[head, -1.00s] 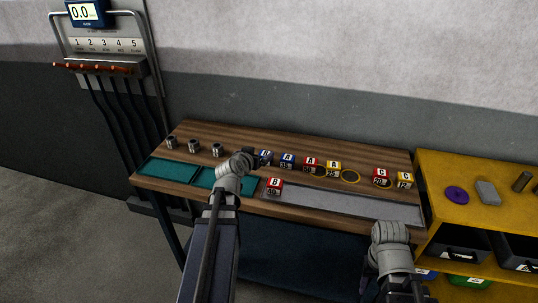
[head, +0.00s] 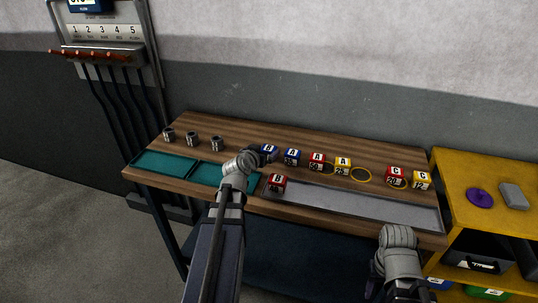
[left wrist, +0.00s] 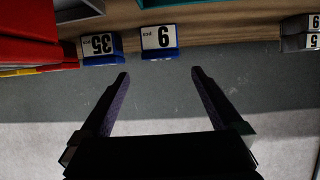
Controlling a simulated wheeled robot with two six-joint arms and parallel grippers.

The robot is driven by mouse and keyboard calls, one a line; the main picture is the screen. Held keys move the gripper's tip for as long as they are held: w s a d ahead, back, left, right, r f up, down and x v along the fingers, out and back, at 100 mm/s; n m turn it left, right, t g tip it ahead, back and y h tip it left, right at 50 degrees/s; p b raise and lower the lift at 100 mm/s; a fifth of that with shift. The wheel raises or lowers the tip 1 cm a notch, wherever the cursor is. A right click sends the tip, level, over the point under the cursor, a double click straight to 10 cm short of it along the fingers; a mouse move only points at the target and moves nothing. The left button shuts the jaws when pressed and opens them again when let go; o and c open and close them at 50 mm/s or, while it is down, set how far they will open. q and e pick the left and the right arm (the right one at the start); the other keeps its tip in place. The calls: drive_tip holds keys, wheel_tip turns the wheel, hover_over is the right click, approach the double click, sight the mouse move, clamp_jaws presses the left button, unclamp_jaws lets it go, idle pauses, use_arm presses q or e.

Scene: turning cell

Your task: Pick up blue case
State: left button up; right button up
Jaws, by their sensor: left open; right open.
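Two blue cases stand side by side on the wooden bench: one (head: 269,150) marked B and one (head: 292,156) marked 35. The left wrist view shows the blue case marked 9 pcs (left wrist: 158,40) and the blue 35 case (left wrist: 100,48) beside it. My left gripper (left wrist: 160,74) is open and empty, its fingers pointing towards the 9 pcs case with a gap left. In the head view my left gripper (head: 258,158) is just by the B case and partly covers it. Of my right arm only the wrist shows, at the bottom right; its fingers are hidden.
Red and yellow cases (head: 342,165) stand to the right, with a red case (head: 277,183) at the front. Teal trays (head: 165,163) and a grey tray (head: 350,207) lie along the front edge. Metal parts (head: 192,139) stand at the back left. A yellow shelf (head: 462,220) adjoins the right.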

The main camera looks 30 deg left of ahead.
sight(269, 147)
use_arm(q)
drive_tip(key=shift+x, duration=0.9)
drive_tip(key=shift+f+b+x, duration=0.2)
drive_tip(key=shift+b+x, duration=0.55)
drive_tip(key=shift+x, duration=0.55)
drive_tip(key=shift+f+b+x, duration=0.2)
drive_tip(key=shift+b+x, duration=0.55)
drive_tip(key=shift+x, duration=0.55)
drive_tip(key=shift+s, duration=0.3)
drive_tip(key=shift+c, duration=0.6)
drive_tip(key=c, duration=1.4)
drive_tip(key=shift+c, duration=0.2)
drive_tip(key=shift+r, duration=0.15)
wheel_tip(269, 147, up, 10)
drive_tip(key=p, duration=1)
